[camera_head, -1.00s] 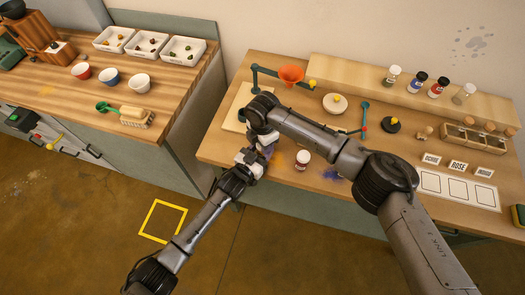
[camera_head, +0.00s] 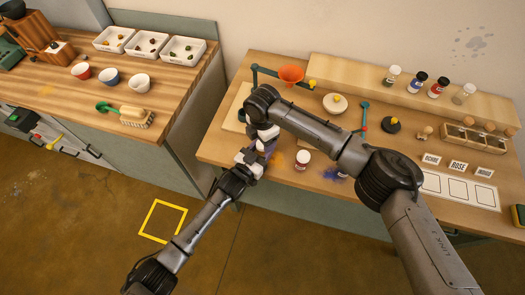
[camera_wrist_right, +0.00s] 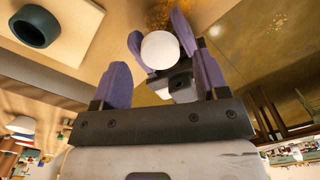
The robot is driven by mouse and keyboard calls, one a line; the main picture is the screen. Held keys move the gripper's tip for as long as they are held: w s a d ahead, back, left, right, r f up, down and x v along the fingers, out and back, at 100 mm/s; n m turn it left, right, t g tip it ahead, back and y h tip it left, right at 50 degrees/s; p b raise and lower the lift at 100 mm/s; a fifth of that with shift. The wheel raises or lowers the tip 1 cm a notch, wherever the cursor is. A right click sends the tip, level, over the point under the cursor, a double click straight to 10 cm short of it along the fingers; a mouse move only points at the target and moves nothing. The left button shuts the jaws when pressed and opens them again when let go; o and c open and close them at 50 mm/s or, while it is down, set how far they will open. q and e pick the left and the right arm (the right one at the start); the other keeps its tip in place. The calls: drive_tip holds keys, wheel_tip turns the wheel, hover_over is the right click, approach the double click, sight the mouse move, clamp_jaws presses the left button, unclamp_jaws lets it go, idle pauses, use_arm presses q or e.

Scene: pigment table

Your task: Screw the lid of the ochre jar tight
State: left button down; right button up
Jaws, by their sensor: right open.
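A round white lid (camera_wrist_right: 160,50) shows in the right wrist view, on a jar whose body is mostly hidden, so its ochre colour cannot be confirmed. The purple fingers of my left gripper (camera_wrist_right: 160,42) flank this jar and appear closed on it. My right gripper (camera_wrist_right: 160,82) is open, its two purple fingers apart, with the lid beyond and between their tips and no visible contact. In the head view my left gripper (camera_head: 258,153) and right gripper (camera_head: 268,142) meet over the table's front left edge, hiding the jar.
Another white-lidded jar (camera_head: 303,157) stands just right of the grippers. An orange funnel on a stand (camera_head: 291,73), a white bowl (camera_head: 335,103) and a dark round object (camera_head: 391,125) stand farther back. Lettered cards (camera_head: 458,166) and a white three-panel mat (camera_head: 460,190) lie at the right.

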drive_tip(key=shift+r, duration=1.1)
drive_tip(key=shift+r, duration=0.1)
drive_tip(key=shift+c, duration=0.5)
drive_tip(key=shift+r+n, duration=1.6)
drive_tip(key=shift+r, duration=0.05)
drive_tip(key=shift+f, duration=0.15)
drive_tip(key=shift+f, duration=3.9)
drive_tip(key=shift+c, duration=0.3)
drive_tip(key=c, duration=0.8)
drive_tip(key=o, duration=1)
drive_tip(key=shift+c, duration=0.2)
